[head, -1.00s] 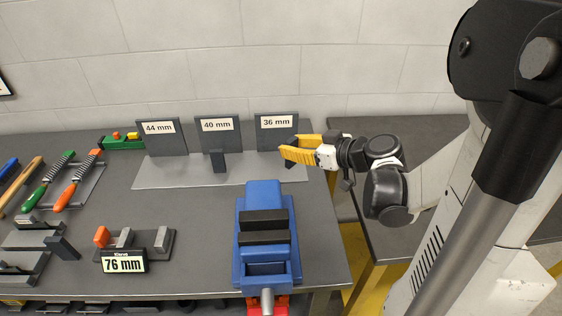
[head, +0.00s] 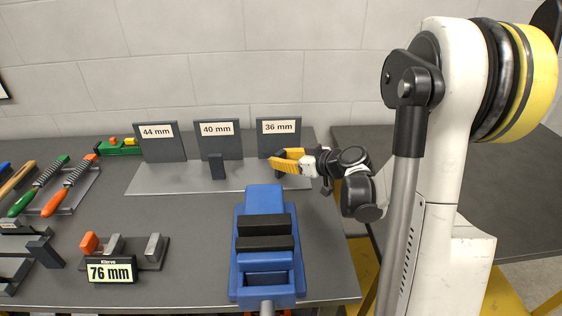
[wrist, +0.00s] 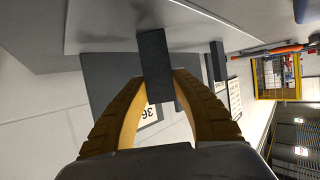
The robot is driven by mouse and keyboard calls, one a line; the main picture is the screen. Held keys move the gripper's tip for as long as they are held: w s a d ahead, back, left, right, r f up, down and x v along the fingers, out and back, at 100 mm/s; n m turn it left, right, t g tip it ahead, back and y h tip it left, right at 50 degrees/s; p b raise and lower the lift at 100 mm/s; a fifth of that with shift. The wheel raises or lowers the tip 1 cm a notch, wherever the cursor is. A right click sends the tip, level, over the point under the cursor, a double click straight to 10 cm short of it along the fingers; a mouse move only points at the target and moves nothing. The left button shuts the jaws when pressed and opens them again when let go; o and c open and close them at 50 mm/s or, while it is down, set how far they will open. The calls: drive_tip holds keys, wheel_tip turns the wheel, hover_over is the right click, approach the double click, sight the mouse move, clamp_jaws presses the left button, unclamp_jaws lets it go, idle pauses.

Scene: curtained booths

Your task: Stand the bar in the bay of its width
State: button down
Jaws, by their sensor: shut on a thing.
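My gripper (head: 280,162) is at the 36 mm panel (head: 279,138), at the right end of the light grey base plate (head: 160,180). In the wrist view its yellow fingers (wrist: 158,88) are shut on a dark grey bar (wrist: 154,62). The fingers largely hide this bar in the head view. It looks roughly upright; I cannot tell whether its foot touches the plate. A second dark bar (head: 217,166) stands in front of the 40 mm panel (head: 217,140), and also shows in the wrist view (wrist: 217,60). The 44 mm panel (head: 160,143) has nothing in front of it.
A blue vise (head: 266,245) stands at the bench's front. A stand marked 76 mm (head: 110,270) is left of it. Files (head: 62,190) and a green tool (head: 120,147) lie farther left. The bench between vise and plate is clear.

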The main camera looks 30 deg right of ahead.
drive_tip(key=c, duration=1.1)
unclamp_jaws()
drive_tip(key=shift+f, duration=0.1)
drive_tip(key=shift+c, duration=0.2)
drive_tip(key=shift+r, duration=0.25)
drive_tip(key=p+v, duration=0.3)
drive_tip(key=v, duration=0.9)
